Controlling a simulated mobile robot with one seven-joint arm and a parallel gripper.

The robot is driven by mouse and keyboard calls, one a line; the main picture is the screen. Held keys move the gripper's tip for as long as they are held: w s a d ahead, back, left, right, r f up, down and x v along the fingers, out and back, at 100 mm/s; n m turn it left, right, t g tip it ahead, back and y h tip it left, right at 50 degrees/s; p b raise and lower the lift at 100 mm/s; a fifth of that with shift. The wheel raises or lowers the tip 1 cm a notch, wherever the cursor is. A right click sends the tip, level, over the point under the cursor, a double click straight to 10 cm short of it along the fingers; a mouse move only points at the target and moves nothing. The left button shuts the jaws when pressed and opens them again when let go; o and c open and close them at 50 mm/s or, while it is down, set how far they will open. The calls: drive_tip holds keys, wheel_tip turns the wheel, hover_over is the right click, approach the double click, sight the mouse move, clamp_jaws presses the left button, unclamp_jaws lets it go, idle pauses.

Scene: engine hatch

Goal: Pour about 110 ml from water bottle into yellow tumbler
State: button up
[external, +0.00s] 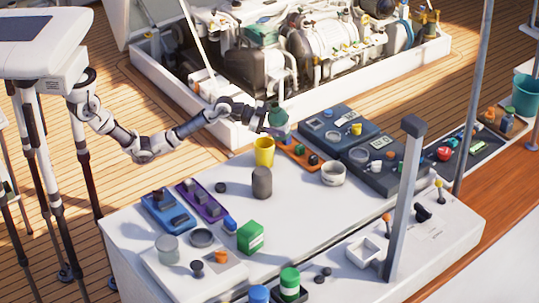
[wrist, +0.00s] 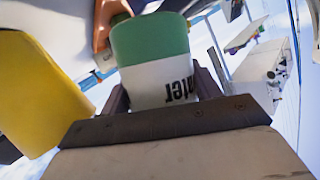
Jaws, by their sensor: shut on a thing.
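The water bottle has a green part and a white label with dark lettering, partly readable as "ater". It shows in the wrist view (wrist: 152,62) between my fingers, and in the external view (external: 277,117) as a small green shape. My gripper (external: 268,121) is shut on it and holds it above the table, above and slightly right of the yellow tumbler (external: 264,152). The tumbler stands upright on the white table, and its yellow side fills the left of the wrist view (wrist: 38,90). I cannot tell the bottle's exact tilt, see its mouth or see inside the tumbler.
A dark grey canister (external: 262,183) stands just in front of the tumbler. An orange tray (external: 298,155) and a white bowl (external: 333,174) are to its right. Dark cases (external: 338,124) lie behind. The open engine hatch (external: 205,125) is beyond the table.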

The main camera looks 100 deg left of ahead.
drive_tip(key=shift+r+n, duration=0.1)
drive_tip(key=shift+n, duration=0.3)
drive_tip(key=shift+d+r+n+g+h, duration=0.15)
drive_tip(key=shift+r+n+g+h, duration=0.4)
drive_tip(key=shift+n+h, duration=0.2)
idle(2.2)
